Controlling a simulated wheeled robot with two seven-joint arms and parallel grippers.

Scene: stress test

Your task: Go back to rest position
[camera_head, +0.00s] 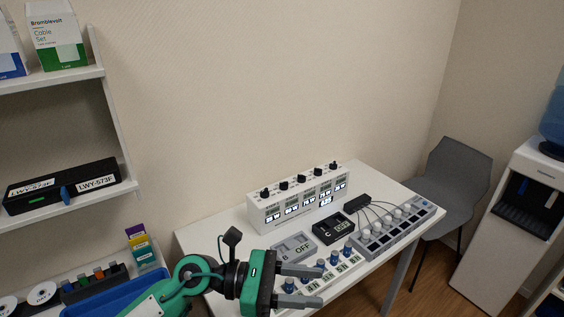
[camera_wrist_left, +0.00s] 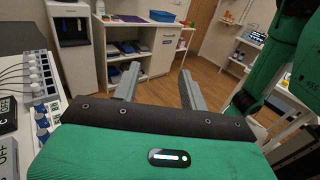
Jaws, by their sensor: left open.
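My left gripper (camera_head: 298,285) comes in from the bottom left in the head view, green and black with grey fingers. Its fingers are apart with nothing between them, above the front part of the white table (camera_head: 216,239). In the left wrist view, the left gripper (camera_wrist_left: 157,88) points out over open floor, with the table's devices at the left edge. My right gripper is not in the head view. A green arm of mine shows at the right of the left wrist view.
On the table stand a white box with displays (camera_head: 298,200), a grey OFF box (camera_head: 293,248), a black box C (camera_head: 333,228) and a strip of knobs (camera_head: 398,230). A grey chair (camera_head: 460,180) and a water dispenser (camera_head: 511,218) stand right. White shelves (camera_head: 66,217) stand left.

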